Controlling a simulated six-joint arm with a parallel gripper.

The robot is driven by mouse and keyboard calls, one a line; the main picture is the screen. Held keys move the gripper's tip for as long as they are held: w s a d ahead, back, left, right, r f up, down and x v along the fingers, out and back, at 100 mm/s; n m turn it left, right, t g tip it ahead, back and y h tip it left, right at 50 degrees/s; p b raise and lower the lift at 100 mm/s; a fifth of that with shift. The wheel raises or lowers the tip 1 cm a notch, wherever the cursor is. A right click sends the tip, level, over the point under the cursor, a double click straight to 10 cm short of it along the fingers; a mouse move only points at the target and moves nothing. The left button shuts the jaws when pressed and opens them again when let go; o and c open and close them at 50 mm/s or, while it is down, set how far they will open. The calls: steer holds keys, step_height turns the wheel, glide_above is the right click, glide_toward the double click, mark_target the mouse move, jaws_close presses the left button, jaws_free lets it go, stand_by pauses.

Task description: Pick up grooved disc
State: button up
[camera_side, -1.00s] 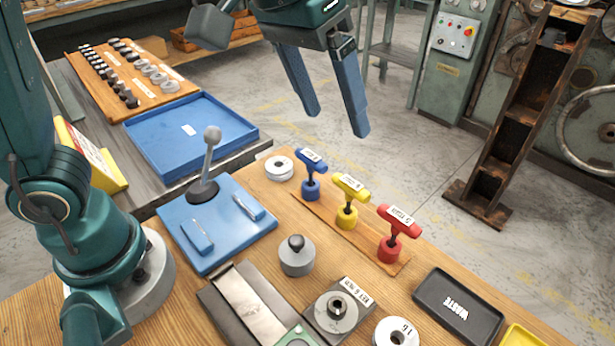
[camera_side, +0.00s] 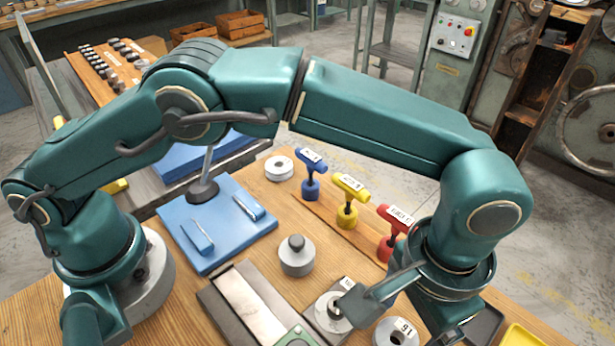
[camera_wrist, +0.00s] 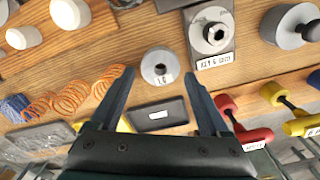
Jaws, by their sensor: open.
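A pale round disc marked 16 (camera_side: 397,333) with a centre hole lies on the wooden bench at the bottom of the side view. The wrist view shows this disc (camera_wrist: 160,67) face-on between my fingertips. I cannot make out a groove on it. My gripper (camera_wrist: 158,76) is open, with one finger on each side of the marked disc in the picture and nothing held. The gap in height between fingers and disc cannot be judged. My arm partly covers the front right in the side view.
A square block with a round hub (camera_wrist: 212,36) stands close beside the disc. A black waste tray (camera_wrist: 158,115) lies on its other side. Red, yellow and blue T-handles (camera_side: 349,195) stand in a row. A grey knobbed cylinder (camera_side: 296,255) and copper-coloured coils (camera_wrist: 68,100) are nearby.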

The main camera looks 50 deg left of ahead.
mark_target(393, 343)
steer(key=shift+f, duration=1.55)
jaws_close()
steer(key=shift+r, duration=0.15)
step_height(393, 343, up, 10)
steer(key=shift+w+d, duration=0.15)
